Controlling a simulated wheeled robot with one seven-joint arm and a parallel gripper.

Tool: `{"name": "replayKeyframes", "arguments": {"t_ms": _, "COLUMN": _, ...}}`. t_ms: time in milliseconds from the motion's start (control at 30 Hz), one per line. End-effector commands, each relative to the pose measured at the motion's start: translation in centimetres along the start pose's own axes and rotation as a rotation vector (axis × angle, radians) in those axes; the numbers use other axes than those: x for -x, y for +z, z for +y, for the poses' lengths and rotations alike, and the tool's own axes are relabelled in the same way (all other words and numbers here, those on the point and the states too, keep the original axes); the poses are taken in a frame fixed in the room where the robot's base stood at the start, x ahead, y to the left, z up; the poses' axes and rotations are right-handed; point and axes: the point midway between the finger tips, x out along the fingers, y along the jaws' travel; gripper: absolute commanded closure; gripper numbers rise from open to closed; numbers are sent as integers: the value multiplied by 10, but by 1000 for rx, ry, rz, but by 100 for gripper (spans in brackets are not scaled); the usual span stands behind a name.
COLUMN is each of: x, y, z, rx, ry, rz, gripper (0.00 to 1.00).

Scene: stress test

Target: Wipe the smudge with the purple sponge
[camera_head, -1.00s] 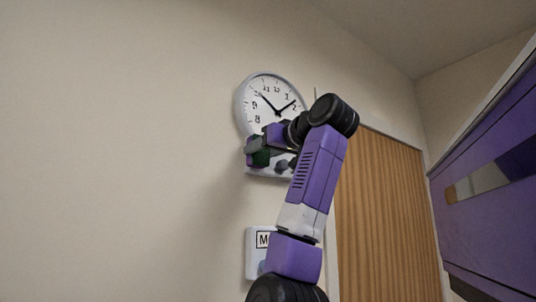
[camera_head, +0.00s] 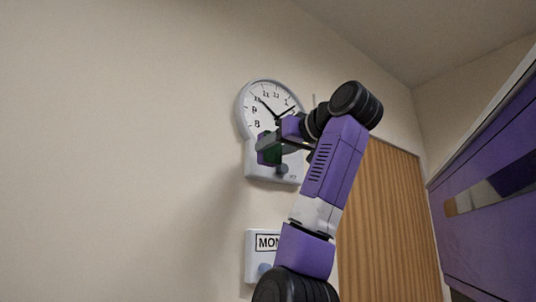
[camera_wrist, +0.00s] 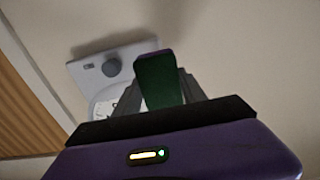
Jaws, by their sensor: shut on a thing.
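The sponge has a dark green face and a purple edge. It shows in the wrist view (camera_wrist: 160,82) and, partly covered by the fingers, in the head view (camera_head: 272,154). My gripper (camera_wrist: 160,95) is shut on it; in the head view my gripper (camera_head: 268,146) is in front of the lower part of the wall clock (camera_head: 262,107). I cannot tell whether the sponge touches anything. I cannot make out a smudge in either view; the arm and gripper hide part of the clock.
The clock's lower panel (camera_head: 258,172) carries a round grey knob (camera_head: 282,169). A plate reading "MON" (camera_head: 254,262) hangs below on the wall. A wooden door (camera_head: 385,220) is right of my arm, and a purple cabinet (camera_head: 490,215) is at far right. The left wall is bare.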

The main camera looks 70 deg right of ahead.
Motion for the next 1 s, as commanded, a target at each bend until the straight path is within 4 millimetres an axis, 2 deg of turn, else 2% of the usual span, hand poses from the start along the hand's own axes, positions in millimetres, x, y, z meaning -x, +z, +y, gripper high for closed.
{"name": "replayKeyframes", "arguments": {"t_ms": 467, "x": 6, "y": 0, "z": 0, "rx": 0, "ry": 0, "rz": 1, "gripper": 84}}
{"name": "replayKeyframes", "arguments": {"t_ms": 800, "x": 31, "y": 1, "z": 0, "rx": 0, "ry": 0, "rz": 2, "gripper": 84}}
{"name": "replayKeyframes", "arguments": {"t_ms": 1000, "x": 34, "y": 0, "z": 0, "rx": -1, "ry": 0, "rz": 0, "gripper": 84}}
